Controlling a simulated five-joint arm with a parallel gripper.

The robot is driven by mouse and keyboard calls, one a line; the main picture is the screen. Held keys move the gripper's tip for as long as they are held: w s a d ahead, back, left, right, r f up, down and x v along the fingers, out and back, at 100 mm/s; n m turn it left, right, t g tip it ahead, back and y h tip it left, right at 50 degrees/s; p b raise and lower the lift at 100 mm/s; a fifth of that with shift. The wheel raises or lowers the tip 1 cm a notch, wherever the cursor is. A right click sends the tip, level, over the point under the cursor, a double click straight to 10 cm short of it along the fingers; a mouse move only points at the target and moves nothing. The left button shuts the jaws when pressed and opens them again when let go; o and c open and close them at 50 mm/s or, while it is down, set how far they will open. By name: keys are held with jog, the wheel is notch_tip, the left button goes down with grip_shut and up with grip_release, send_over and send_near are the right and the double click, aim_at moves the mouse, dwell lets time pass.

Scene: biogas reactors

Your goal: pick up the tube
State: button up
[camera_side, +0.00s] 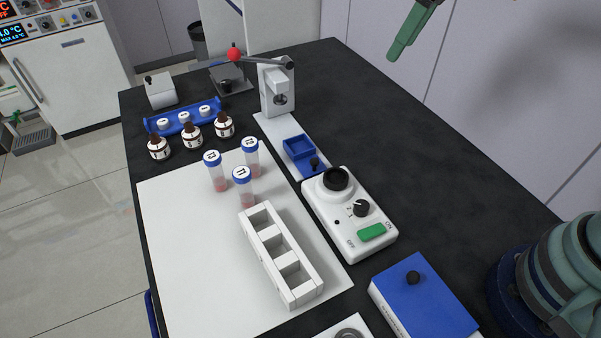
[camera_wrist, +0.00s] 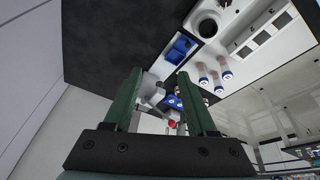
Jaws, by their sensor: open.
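Three clear tubes with blue caps and pink contents stand upright on the white mat (camera_side: 185,250): a left one (camera_side: 218,175), a back right one (camera_side: 252,160) and a front one (camera_side: 244,190). Their caps bear labels; the front one seems to read T1. In the wrist view the tubes (camera_wrist: 214,80) lie right of my fingers. My gripper (camera_side: 398,50) hangs high above the bench's far right side, well away from the tubes. Its green fingers (camera_wrist: 156,76) are apart with nothing held between them. The side view cuts off most of it.
An empty white rack (camera_side: 266,266) stands right in front of the tubes. A white device with knob (camera_side: 340,228), a lever press (camera_side: 272,88), brown bottles (camera_side: 192,137) and a blue box (camera_side: 425,300) surround the mat. The black bench right of the press is clear.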

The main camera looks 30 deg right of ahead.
jog(key=w+a+f+n+g, duration=0.2)
jog(key=w+a+n, duration=0.25)
jog(key=a, duration=0.45)
jog(key=n+g, duration=0.2)
jog(key=n, duration=0.5)
send_near(242, 172)
jog(key=shift+s+a+m+h, duration=0.25)
jog(key=shift+a+h, duration=0.15)
jog(key=shift+a, duration=0.05)
jog(key=shift+a+f, duration=0.1)
jog(key=shift+f, duration=0.3)
notch_tip(242, 172, down, 11)
jog(key=shift+w+f, duration=0.15)
jog(key=shift+f, duration=0.1)
grip_shut()
